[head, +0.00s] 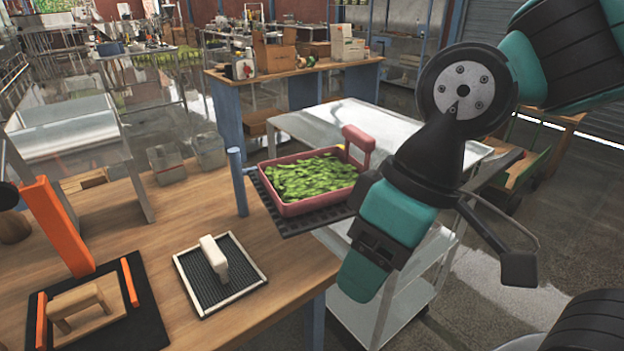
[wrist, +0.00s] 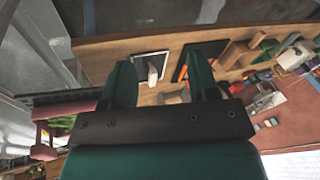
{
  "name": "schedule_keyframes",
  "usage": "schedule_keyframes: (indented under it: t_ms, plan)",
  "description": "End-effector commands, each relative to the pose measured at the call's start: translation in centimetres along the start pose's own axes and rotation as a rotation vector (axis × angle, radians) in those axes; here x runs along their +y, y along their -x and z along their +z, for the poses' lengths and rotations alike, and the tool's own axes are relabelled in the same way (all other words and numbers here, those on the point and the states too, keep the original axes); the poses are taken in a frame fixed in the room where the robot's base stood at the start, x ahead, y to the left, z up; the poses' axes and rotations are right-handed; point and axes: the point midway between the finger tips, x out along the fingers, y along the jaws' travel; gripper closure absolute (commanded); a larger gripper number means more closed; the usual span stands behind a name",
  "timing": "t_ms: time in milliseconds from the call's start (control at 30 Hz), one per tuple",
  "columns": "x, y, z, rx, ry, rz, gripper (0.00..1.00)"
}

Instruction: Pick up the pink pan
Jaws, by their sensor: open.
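The pink pan (head: 301,208), full of green leafy pieces, sits upright on a dark perforated shelf (head: 277,221). Its pink handle (head: 358,140) stands up at the far right end. My gripper (head: 361,282) is in front and to the right of the pan, apart from the handle, fingers pointing down. The wrist view shows its two teal fingers (wrist: 162,80) spread with nothing between them. The pan also shows at the left of the wrist view (wrist: 84,107), outside the fingers and partly hidden by the gripper body. My arm covers part of the area right of the pan.
A blue post (head: 238,182) stands left of the pan. A wooden table (head: 160,225) holds a mesh tray (head: 186,264) with a white handle and a black mat (head: 140,329) with orange bars. A white cart (head: 312,122) stands behind the pan. Floor is open at right.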

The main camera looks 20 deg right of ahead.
Motion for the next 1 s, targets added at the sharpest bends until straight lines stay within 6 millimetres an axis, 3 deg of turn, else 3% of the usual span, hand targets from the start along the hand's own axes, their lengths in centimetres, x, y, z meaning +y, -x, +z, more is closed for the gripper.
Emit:
schedule_keyframes:
  t_ms: [267,367,467,500,600,700,833,1000]
  plan:
    - [0.2,0.4,-0.4,0.005,-0.006,0.006,0.40]
    - [2.4,2.7,-3.6,0.042,-0.057,0.053,0.40]
    - [7.5,7.0,-8.7,0.106,-0.157,0.151,0.40]
    - [10.1,8.8,-10.6,0.133,-0.201,0.195,0.40]
    - [16.5,12.8,-13.9,0.188,-0.302,0.301,0.40]
    - [21.5,15.7,-15.5,0.224,-0.376,0.381,0.40]
    - [24.7,16.9,-16.2,0.245,-0.419,0.430,0.40]
    - [26.2,14.5,-16.5,0.242,-0.422,0.434,0.40]
